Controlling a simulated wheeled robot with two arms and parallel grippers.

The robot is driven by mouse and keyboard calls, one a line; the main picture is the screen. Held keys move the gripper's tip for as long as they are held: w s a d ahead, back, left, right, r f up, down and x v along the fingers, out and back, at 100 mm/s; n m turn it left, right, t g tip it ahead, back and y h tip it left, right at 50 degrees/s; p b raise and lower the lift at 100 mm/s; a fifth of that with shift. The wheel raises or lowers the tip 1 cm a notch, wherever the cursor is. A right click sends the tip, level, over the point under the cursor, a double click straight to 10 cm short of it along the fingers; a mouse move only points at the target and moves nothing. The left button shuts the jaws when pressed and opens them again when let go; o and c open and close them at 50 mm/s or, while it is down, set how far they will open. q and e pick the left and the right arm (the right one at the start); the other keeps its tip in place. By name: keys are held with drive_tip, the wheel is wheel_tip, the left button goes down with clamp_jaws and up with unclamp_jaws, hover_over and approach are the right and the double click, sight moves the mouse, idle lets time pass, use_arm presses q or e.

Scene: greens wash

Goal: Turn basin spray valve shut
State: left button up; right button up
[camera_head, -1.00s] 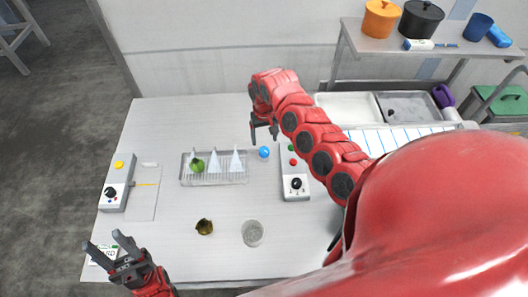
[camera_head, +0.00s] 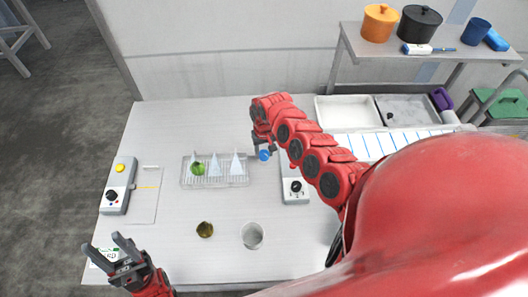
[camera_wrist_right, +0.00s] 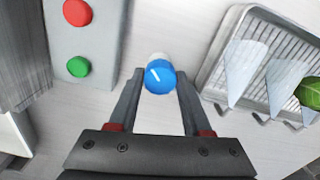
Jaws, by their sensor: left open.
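The spray valve knob (camera_head: 264,155) is a small blue round knob with a white mark, standing on the table between the wire rack and a control box. In the right wrist view the knob (camera_wrist_right: 160,76) sits between the fingertips of my right gripper (camera_wrist_right: 160,84), its mark slanted. The fingers are apart, one on each side; whether they touch the knob is unclear. In the head view my right gripper (camera_head: 264,150) reaches it from above and partly covers it. My left gripper (camera_head: 102,246) is open and empty at the table's front left.
The wire rack (camera_head: 231,181) with white cones and a green item stands left of the knob. The control box (camera_head: 295,190) with red and green buttons (camera_wrist_right: 77,67) stands close on the right.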

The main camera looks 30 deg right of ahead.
clamp_jaws()
